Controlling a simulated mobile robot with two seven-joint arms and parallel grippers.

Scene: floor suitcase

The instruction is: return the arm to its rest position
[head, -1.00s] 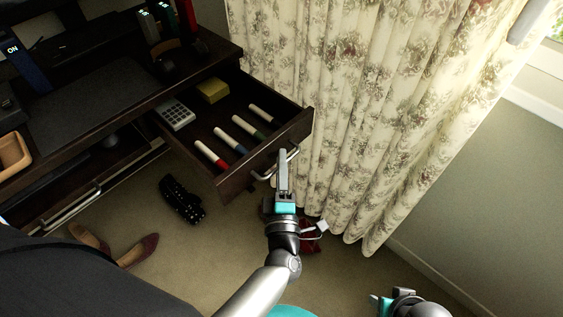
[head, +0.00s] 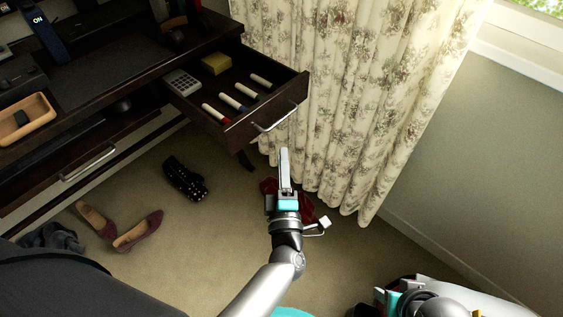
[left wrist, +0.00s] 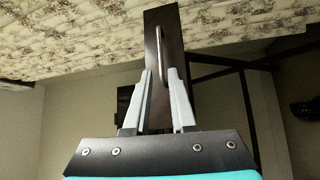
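My left gripper (head: 285,152) is in front of the open desk drawer (head: 240,130), a little below the drawer's metal handle (head: 274,118). In the left wrist view its two grey fingers (left wrist: 161,73) stand apart with nothing between them. The dark drawer front (left wrist: 172,50) and its handle (left wrist: 158,48) show beyond the fingertips, apart from them. My right arm shows at the bottom right of the head view, with part of the right gripper (head: 392,302); its fingers are not clear.
The drawer holds a calculator (head: 183,83), a yellow block (head: 215,64) and several markers. A floral curtain (head: 345,90) hangs behind. Shoes (head: 138,232), a dark spotted item (head: 184,178) and a dark red item (head: 306,208) lie on the carpet. A pale case-like shape (head: 480,297) is at the bottom right.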

